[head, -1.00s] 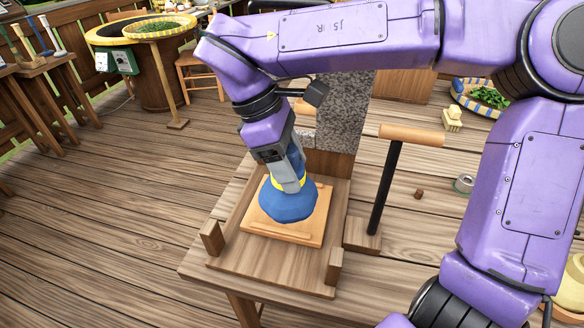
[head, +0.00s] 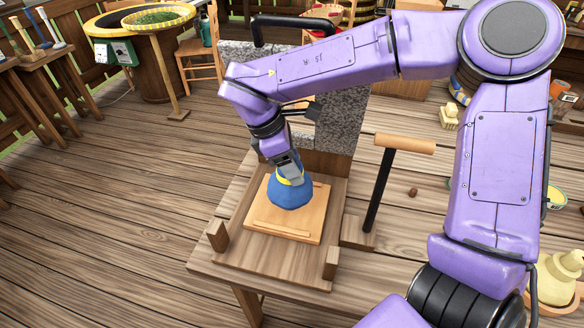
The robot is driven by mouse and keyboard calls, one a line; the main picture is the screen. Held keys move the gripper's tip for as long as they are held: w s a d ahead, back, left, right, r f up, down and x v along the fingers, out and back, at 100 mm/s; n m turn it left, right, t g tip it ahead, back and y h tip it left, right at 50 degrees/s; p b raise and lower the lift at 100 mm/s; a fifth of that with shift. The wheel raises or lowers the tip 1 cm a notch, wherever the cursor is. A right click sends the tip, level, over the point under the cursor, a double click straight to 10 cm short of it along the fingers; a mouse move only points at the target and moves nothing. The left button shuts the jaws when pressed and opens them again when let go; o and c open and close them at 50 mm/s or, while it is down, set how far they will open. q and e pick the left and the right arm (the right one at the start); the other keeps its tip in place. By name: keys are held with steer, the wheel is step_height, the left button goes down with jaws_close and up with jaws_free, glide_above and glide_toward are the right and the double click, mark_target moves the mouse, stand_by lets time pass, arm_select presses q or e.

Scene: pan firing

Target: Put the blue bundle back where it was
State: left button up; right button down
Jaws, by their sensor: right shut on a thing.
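The blue bundle (head: 290,194) is a rounded blue cloth bag with a yellow band at its neck. It is over the back part of a light wooden board (head: 285,231) on a low wooden stand (head: 232,257). My right gripper (head: 289,176) comes down from above and is shut on the bundle's neck. I cannot tell whether the bundle's underside touches the board. My left gripper is not in view.
A T-shaped post with a black shaft (head: 379,190) and wooden handle (head: 405,143) stands right of the stand. A grey stone slab (head: 342,120) rises behind it. A round table with a basket (head: 158,18) is at the back left.

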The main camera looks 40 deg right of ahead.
steer(key=f, duration=0.1)
steer(key=w+f, duration=0.1)
steer(key=f, duration=0.1)
steer(key=w+d+f, duration=0.1)
steer(key=f, duration=0.1)
steer(key=shift+f+p, duration=0.15)
steer(key=shift+p, duration=0.25)
steer(key=shift+f, duration=0.2)
steer(key=shift+s, duration=0.1)
steer(key=shift+c, duration=1.5)
jaws_free()
steer(key=shift+f, duration=0.1)
